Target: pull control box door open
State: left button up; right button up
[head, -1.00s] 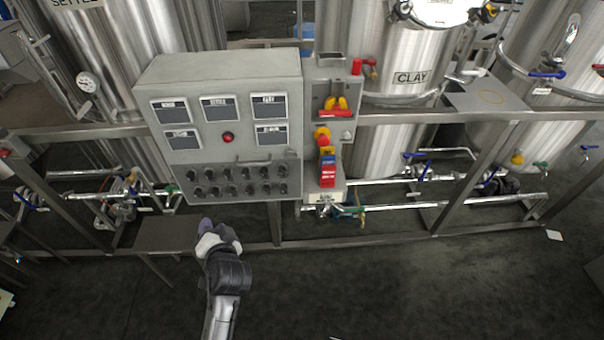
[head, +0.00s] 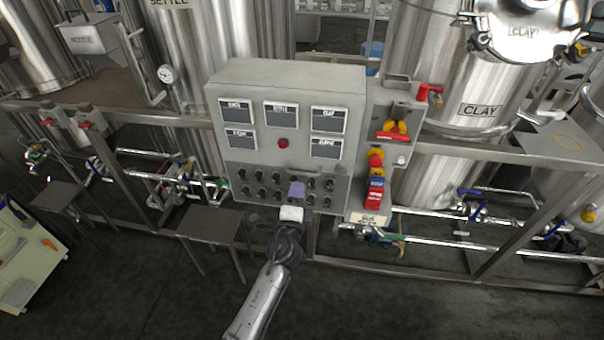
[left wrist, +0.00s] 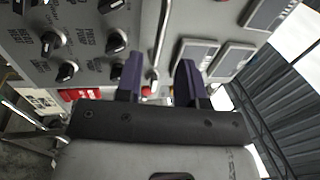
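The grey control box (head: 285,75) is mounted on the steel frame in the head view. Its front door (head: 257,154) looks shut, with label plates, a red button and rows of black knobs. My left gripper (head: 297,188) is in front of the knob rows, at the lower middle of the door. In the left wrist view its purple fingers (left wrist: 159,80) are apart. The door's slim metal handle (left wrist: 160,45) runs into the gap between them; contact with the fingers cannot be seen. In the head view the gripper partly hides the handle area. My right gripper is not in view.
A panel with a red-and-yellow switch (head: 395,130) stands right of the box. Pipes and valves (head: 455,225) run low to the right. A small metal table (head: 212,224) is below left. A cart (head: 32,260) stands far left. Open floor lies in front.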

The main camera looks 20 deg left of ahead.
aim_at(302, 173)
pick_arm(q)
jog(key=shift+b+x, duration=0.65)
jog(key=shift+x, duration=2.8)
grip_shut()
